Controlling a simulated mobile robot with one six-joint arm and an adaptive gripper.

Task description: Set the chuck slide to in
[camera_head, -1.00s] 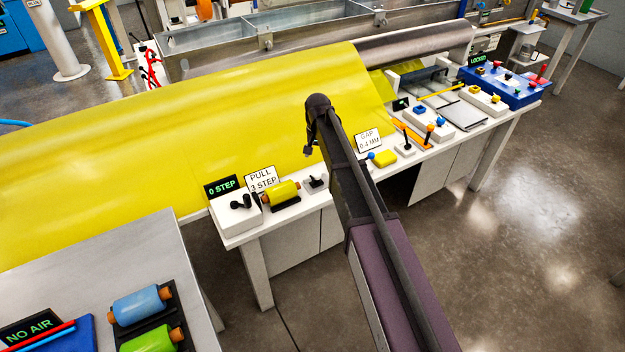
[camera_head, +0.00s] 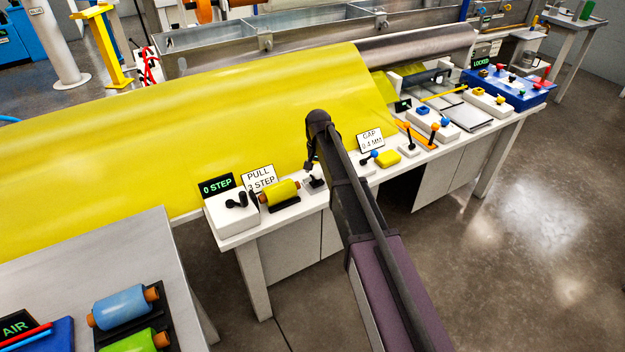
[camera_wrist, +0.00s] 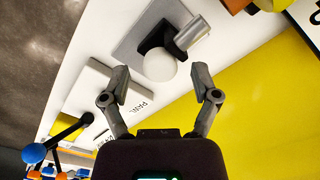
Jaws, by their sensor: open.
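In the wrist view a pale round knob (camera_wrist: 160,66) sits on a dark block with a silver cylinder (camera_wrist: 191,32), on a grey plate (camera_wrist: 135,45). This looks like the chuck slide, but no legible label confirms it, and I cannot tell its position. My gripper (camera_wrist: 160,76) is open, with one finger on each side of the knob in the picture. I cannot tell the height between fingers and knob. In the head view my arm hangs over the front bench edge, beside a small black fitting (camera_head: 315,182).
The white bench carries a "0 STEP" box (camera_head: 233,212), a yellow roller (camera_head: 284,191), a "GAP" sign (camera_head: 369,140) and several levers. A yellow sheet (camera_head: 200,120) covers the area behind. Open floor (camera_head: 530,200) lies right of the bench.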

